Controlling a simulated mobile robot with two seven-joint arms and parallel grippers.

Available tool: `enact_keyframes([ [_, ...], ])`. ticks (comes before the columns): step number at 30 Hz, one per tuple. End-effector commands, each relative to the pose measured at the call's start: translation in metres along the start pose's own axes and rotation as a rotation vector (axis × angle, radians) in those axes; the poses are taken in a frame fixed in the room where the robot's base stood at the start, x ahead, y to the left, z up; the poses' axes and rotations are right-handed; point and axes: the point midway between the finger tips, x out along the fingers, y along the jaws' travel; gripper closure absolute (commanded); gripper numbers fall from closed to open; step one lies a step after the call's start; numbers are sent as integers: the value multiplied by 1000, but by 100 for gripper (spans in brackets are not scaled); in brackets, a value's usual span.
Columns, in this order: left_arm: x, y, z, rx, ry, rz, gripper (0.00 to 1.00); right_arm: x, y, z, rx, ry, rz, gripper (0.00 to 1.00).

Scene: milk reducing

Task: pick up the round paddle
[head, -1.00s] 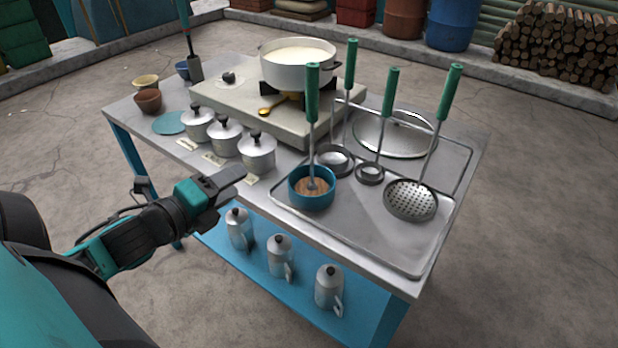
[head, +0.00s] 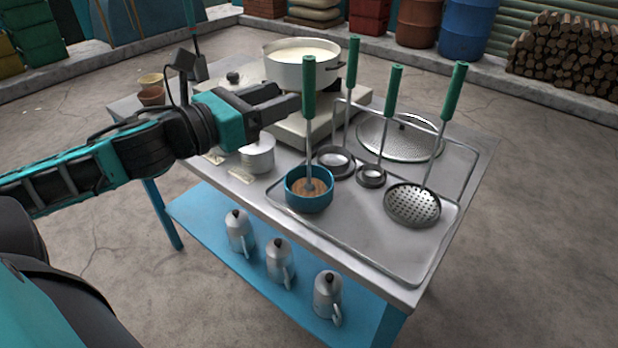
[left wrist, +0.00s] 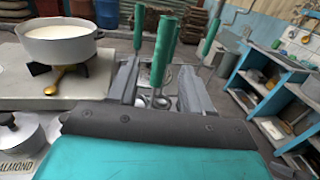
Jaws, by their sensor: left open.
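A tool with a green upright handle (head: 308,88) stands in a blue round pot (head: 296,203) at the tray's near left corner. Its lower end meets a round brown wood-like surface inside the pot; this looks like the round paddle. My left gripper (head: 283,103) is open, at handle height, just left of this handle. In the left wrist view, the green handle (left wrist: 162,52) shows between the two open fingers (left wrist: 158,88), ahead of or at their tips; I cannot tell how deep. No contact is visible. My right gripper is not in view.
Two ladles (head: 336,160) (head: 371,175) and a perforated skimmer (head: 413,206) stand upright right of the pot. A milk pot (head: 302,72) sits on the stove behind my gripper. A lidded canister (head: 257,157) is under it. The tray's front (head: 375,250) is clear.

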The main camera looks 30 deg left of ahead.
Motion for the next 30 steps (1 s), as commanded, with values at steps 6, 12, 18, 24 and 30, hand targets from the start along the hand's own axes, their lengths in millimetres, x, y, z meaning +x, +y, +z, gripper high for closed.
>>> enact_keyframes([
  [6,15,0,-1,0,0,0,50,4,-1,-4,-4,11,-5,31],
  [12,19,0,-1,-1,1,2,50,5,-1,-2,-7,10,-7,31],
  [18,32,-1,-3,1,-1,2,50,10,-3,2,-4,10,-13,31],
  [24,45,-2,-3,1,-2,2,50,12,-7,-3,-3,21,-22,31],
  [30,56,-2,-2,-3,-3,3,50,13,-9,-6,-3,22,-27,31],
])
